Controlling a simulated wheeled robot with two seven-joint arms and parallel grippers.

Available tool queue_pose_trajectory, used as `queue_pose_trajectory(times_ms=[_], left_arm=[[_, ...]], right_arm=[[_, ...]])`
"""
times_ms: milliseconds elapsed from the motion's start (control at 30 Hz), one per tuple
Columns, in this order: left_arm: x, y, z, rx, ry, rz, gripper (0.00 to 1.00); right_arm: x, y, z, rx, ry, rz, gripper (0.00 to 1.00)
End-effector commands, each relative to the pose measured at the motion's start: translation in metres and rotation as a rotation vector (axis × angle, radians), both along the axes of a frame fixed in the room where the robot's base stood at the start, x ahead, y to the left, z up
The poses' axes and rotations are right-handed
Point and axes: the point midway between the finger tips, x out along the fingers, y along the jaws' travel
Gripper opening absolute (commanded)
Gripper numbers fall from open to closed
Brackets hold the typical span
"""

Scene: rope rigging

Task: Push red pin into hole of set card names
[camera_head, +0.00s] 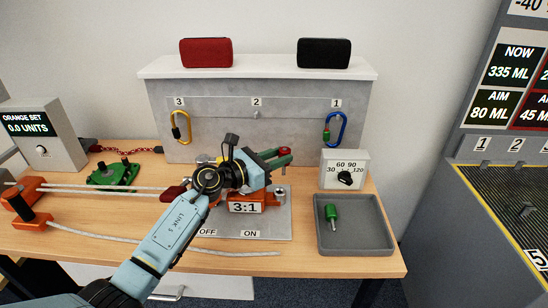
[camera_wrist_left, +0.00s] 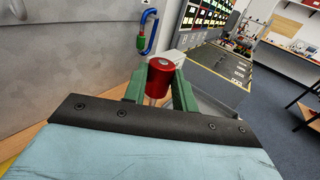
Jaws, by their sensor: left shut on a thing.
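My left gripper (camera_head: 284,157) is above the board with OFF and ON labels, its green fingers pointing right. In the left wrist view its fingers (camera_wrist_left: 158,88) are shut on the red pin (camera_wrist_left: 160,72), a red cylindrical head with a pale shank below. A white card reading 3:1 (camera_head: 244,207) is on the front of an orange block, just below my wrist. My arm hides much of this block, and I cannot make out a hole in it. A display box (camera_head: 42,135) at the far left reads ORANGE SET, 0.0 UNITS. My right gripper is not in view.
A grey tray (camera_head: 372,242) at right holds a green pin (camera_head: 332,214). Behind it is a dial box (camera_head: 345,170). A blue carabiner (camera_head: 341,128) and a yellow one (camera_head: 180,127) hang on the grey panel. Ropes and a green device (camera_head: 112,173) lie at left.

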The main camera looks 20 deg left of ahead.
Motion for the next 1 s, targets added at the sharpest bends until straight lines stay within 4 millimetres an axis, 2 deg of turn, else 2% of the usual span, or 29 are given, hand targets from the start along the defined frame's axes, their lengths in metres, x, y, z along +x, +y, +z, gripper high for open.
queue_pose_trajectory(times_ms=[200, 533, 733, 1000], left_arm=[[0.002, 0.011, -0.007, -0.014, -0.026, 0.051, 0.0], [0.002, 0.011, -0.006, -0.012, -0.027, 0.05, 0.0], [0.0, 0.011, -0.004, -0.012, -0.027, 0.072, 0.0], [0.001, 0.011, -0.033, -0.012, -0.027, 0.07, 0.0]], right_arm=[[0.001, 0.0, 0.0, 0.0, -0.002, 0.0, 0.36], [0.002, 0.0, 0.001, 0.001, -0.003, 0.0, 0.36], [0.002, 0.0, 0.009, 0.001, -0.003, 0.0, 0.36], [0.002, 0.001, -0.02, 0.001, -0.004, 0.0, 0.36]])
